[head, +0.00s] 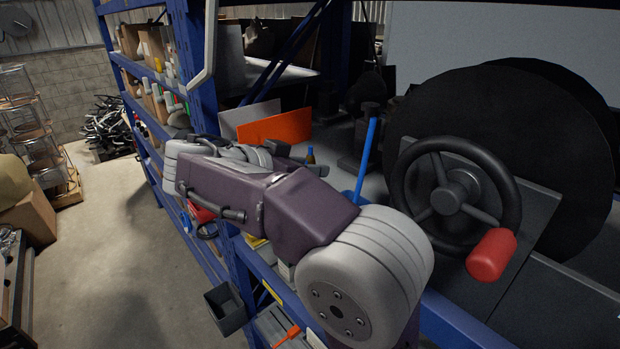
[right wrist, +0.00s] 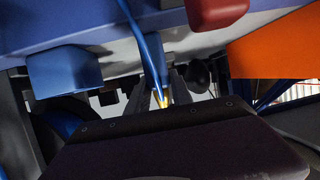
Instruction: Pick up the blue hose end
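A blue hose (head: 366,155) stands up steeply behind my right arm in the head view, its lower part near my wrist. In the right wrist view the blue hose end (right wrist: 153,65) comes down from the top, with a yellow tip close to the fingers. My right gripper (right wrist: 162,90) shows its two grey fingers apart, on either side of the hose end. Whether they touch it is not clear. In the head view the right gripper (head: 314,168) is small and partly hidden by my own arm. My left gripper is in neither view.
A black handwheel (head: 455,190) with a red handle (head: 492,254) stands at the right. An orange panel (head: 275,129) stands behind my arm. Blue shelving (head: 203,75) with boxes lines the left. The floor (head: 130,240) further left is open.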

